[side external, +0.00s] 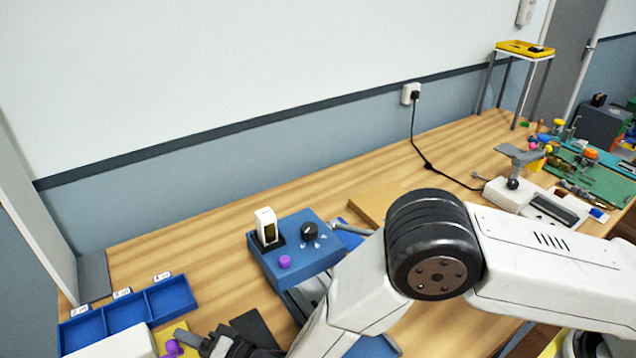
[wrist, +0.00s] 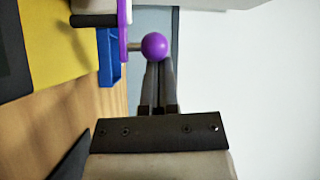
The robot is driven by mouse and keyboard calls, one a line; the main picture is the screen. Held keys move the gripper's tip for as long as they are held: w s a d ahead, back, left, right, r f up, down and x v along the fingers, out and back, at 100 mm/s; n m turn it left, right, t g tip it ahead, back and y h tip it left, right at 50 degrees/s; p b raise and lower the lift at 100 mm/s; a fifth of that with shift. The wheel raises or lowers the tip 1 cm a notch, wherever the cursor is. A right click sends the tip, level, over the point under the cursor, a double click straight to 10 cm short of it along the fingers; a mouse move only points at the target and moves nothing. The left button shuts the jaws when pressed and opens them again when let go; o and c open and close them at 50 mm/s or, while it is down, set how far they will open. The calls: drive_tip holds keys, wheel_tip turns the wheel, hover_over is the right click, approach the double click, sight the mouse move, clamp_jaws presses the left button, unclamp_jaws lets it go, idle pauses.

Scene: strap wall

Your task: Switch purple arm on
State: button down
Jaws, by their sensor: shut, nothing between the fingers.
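The purple arm shows in the wrist view as a purple ball knob (wrist: 154,46) on a short grey stem, joined to a purple strip (wrist: 124,28). In the side external view its purple ball (side external: 173,347) is at the bottom edge, beside a yellow panel. My gripper (wrist: 160,64) is shut and empty, its two dark fingers together and their tips right at the ball. I cannot tell whether they touch it. In the side external view my gripper (side external: 188,338) is low at the bottom, just right of the ball. The arm's base is cut off.
A blue tray with labelled compartments (side external: 127,312) lies left of my gripper. A blue box (side external: 315,262) with a dark dial and a purple button stands behind it. A yellow panel (wrist: 50,40) is left of the ball. The wood table is clear at the back left.

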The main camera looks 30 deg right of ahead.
drive_tip(key=shift+s, duration=0.35)
drive_tip(key=shift+s+a, duration=0.3)
drive_tip(key=shift+s, duration=0.45)
drive_tip(key=shift+s+a, duration=0.25)
drive_tip(key=shift+s, duration=0.5)
drive_tip(key=shift+s+a, duration=0.55)
drive_tip(key=shift+s, duration=0.2)
drive_tip(key=shift+s+a, duration=0.55)
drive_tip(key=shift+a, duration=0.25)
drive_tip(key=shift+s+d, duration=0.1)
drive_tip(key=shift+s, duration=0.05)
